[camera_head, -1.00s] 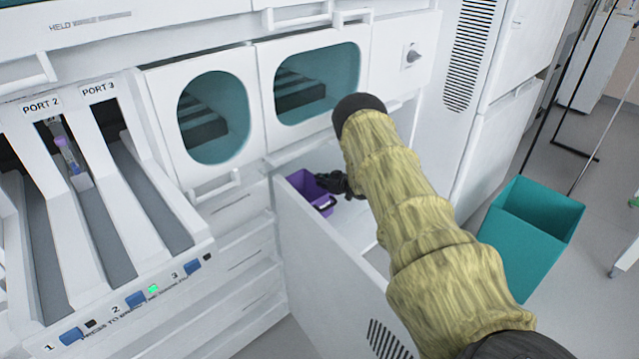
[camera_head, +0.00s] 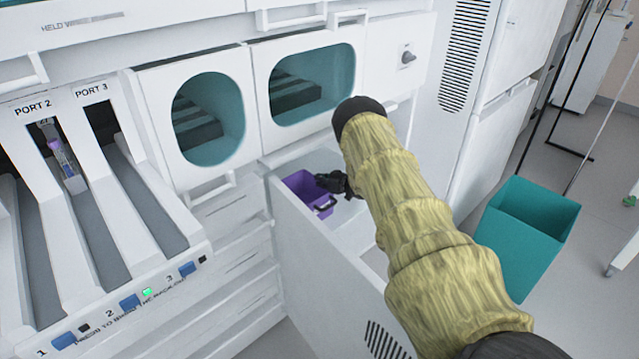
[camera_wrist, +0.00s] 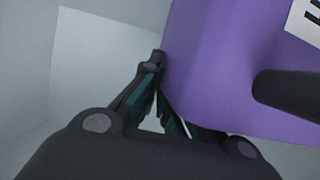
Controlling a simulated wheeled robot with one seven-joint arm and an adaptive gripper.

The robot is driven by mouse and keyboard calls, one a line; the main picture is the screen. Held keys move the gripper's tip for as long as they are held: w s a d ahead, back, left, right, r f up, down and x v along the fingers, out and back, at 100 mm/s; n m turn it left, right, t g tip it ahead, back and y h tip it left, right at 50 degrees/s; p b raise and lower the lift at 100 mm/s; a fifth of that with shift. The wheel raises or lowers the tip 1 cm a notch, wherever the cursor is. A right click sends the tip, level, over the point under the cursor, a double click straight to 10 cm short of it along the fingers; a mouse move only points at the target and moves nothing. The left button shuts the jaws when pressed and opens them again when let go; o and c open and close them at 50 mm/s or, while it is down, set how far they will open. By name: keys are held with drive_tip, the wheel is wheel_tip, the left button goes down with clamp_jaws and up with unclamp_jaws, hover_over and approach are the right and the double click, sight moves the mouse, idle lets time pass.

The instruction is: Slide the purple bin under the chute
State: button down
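The purple bin (camera_head: 297,188), with a dark handle on its front, sits inside the white open-topped compartment below the windowed panels. My gripper (camera_head: 328,182) is low in that compartment, at the bin's right side in the head view and partly hidden by my arm. In the wrist view the bin (camera_wrist: 220,70) fills the upper right, with its dark handle and a white label. My gripper's fingers (camera_wrist: 158,75) look drawn together beside the bin's edge, with no bin wall visible between them. Whether they touch the bin is unclear. I cannot make out the chute.
A white panel (camera_head: 325,265) walls the compartment's near side. Two panels with teal windows (camera_head: 210,120) are above. Port lanes with a purple-capped tube (camera_head: 60,155) and blue buttons stand at left. A teal waste bin (camera_head: 525,235) stands on the floor at right.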

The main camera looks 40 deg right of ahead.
drive_tip(key=shift+d+b, duration=0.55)
drive_tip(key=shift+d, duration=1.35)
drive_tip(key=shift+d+b, duration=0.85)
drive_tip(key=shift+d, duration=1.1)
drive_tip(key=shift+s+d+f+b, duration=0.1)
drive_tip(key=shift+d+b, duration=0.85)
drive_tip(key=shift+d, duration=0.9)
